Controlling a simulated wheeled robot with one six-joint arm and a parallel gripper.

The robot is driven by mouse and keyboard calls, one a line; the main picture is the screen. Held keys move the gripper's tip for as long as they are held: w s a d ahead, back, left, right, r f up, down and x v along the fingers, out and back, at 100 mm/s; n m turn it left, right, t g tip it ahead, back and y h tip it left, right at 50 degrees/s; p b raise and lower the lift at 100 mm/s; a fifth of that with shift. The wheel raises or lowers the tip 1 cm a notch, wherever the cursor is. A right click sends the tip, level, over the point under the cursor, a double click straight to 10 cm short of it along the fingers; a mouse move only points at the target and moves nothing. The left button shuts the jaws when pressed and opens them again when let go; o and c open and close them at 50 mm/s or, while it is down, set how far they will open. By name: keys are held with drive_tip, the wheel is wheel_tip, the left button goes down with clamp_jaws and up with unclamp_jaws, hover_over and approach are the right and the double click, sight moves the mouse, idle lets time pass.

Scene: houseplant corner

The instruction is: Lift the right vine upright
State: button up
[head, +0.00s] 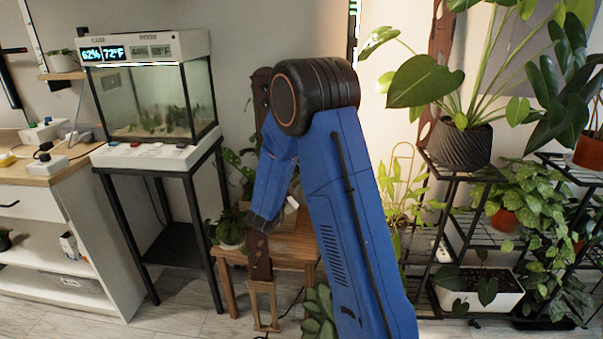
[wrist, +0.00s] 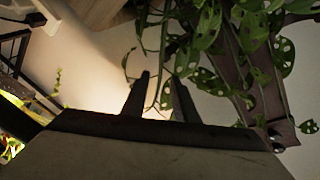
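In the wrist view, my gripper (wrist: 160,78) has its two dark fingers apart, with light wall showing between them. A green vine with holed leaves (wrist: 205,25) hangs across the top and right of this view. A thin stem (wrist: 160,60) and a few leaves are at the fingertips; I cannot tell whether they touch. In the head view, my blue arm bends down over a small wooden table, and my fingers are not clear there. Some holed leaves (head: 238,163) show left of my arm. I cannot tell which vine is the right one.
A brown post with holes (head: 258,258) stands at the wooden table (head: 290,245); a similar post (wrist: 265,90) is beside the vine in the wrist view. A terrarium (head: 155,100) stands left. Black plant shelves with a dark pot (head: 460,145) and white planter (head: 478,298) stand right.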

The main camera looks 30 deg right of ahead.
sight(297, 175)
drive_tip(key=shift+x, duration=3.1)
drive_tip(key=shift+s, duration=0.1)
clamp_jaws()
drive_tip(key=shift+f, duration=0.1)
